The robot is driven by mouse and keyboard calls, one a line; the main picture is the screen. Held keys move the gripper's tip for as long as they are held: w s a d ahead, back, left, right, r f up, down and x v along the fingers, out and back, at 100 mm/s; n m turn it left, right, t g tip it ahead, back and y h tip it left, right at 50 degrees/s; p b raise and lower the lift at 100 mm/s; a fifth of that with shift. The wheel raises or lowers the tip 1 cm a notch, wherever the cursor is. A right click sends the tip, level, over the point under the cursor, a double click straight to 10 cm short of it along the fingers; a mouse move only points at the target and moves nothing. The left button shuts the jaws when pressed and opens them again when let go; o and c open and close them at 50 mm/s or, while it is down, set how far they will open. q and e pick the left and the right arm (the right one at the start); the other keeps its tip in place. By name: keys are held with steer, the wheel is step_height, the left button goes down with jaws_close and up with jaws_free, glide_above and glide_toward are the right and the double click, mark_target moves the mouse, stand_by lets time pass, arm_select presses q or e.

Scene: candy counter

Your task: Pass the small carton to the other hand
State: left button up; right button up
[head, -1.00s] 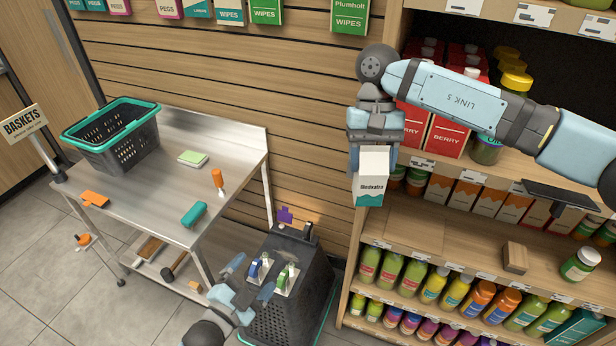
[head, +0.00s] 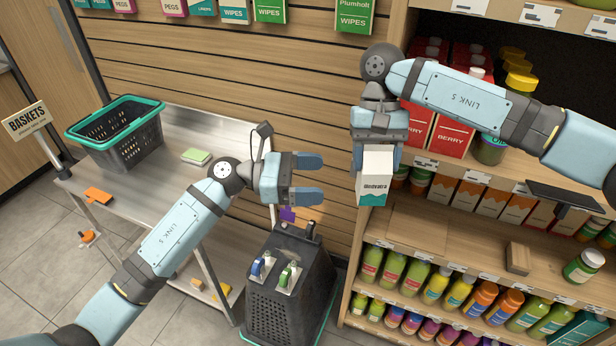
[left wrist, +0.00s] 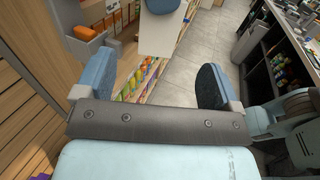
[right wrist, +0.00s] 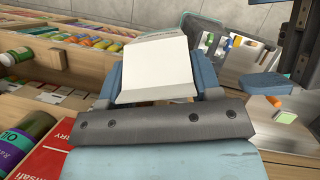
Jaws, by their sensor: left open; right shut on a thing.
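The small carton (head: 374,178), white with a teal lower band and a printed name, hangs below my right gripper (head: 377,155). My right gripper is shut on it, one finger on each side. In the right wrist view the carton (right wrist: 152,72) sits between the fingers, its plain white side showing. My left gripper (head: 310,178) is open and empty, left of the carton and apart from it, its fingers pointing right toward it. In the left wrist view the carton (left wrist: 163,34) shows ahead, between and beyond the open fingers.
Shelves (head: 430,225) with bottles and cartons stand close on the right. A steel table (head: 180,135) with a dark basket (head: 115,145) is at left, partly behind my left arm. A dark bin (head: 285,285) stands below the left gripper. The slatted wall is behind.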

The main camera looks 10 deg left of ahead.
mark_target(359, 179)
arm_select(q)
steer(key=d, duration=0.3)
steer(key=w+d, duration=0.1)
steer(key=d, duration=0.7)
steer(key=shift+w+d, duration=0.15)
steer(key=shift+w, duration=0.2)
steer(key=shift+c, duration=0.4)
steer(key=c, duration=1.1)
steer(key=shift+c, duration=0.2)
arm_select(e)
steer(key=o, duration=1.2)
arm_select(q)
steer(key=shift+s+r, duration=0.1)
arm_select(e)
steer(key=shift+s+a, duration=0.1)
steer(key=shift+a, duration=0.05)
arm_select(q)
steer(key=shift+d, duration=0.1)
